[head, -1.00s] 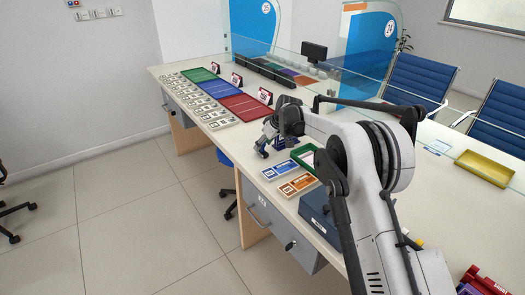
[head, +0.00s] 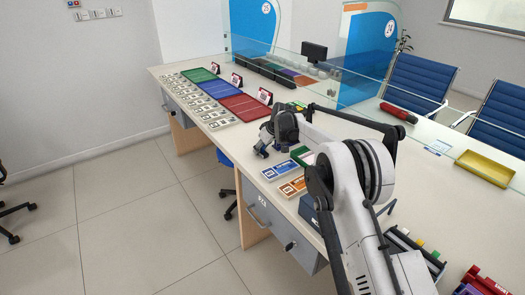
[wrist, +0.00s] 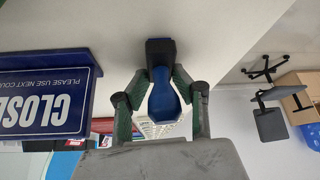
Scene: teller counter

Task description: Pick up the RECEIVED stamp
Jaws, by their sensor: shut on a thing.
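In the wrist view my gripper (wrist: 161,88) is shut on a stamp with a blue rounded handle (wrist: 164,103) and a dark block base (wrist: 159,50). The green-padded fingers grip both sides of the handle. The stamp's wording is not readable, and I cannot tell whether its base touches the counter. In the head view my gripper (head: 266,147) is over the counter's front edge, left of the blue-labelled card (head: 281,169). The stamp is not clearly visible there.
The wrist view shows a blue CLOSED sign (wrist: 43,95) beside the stamp. In the head view, an orange-labelled card (head: 291,187), green tray (head: 304,157) and rack (head: 418,245) lie near my arm. A red mat (head: 240,107) is farther left. A yellow tray (head: 484,168) is at right.

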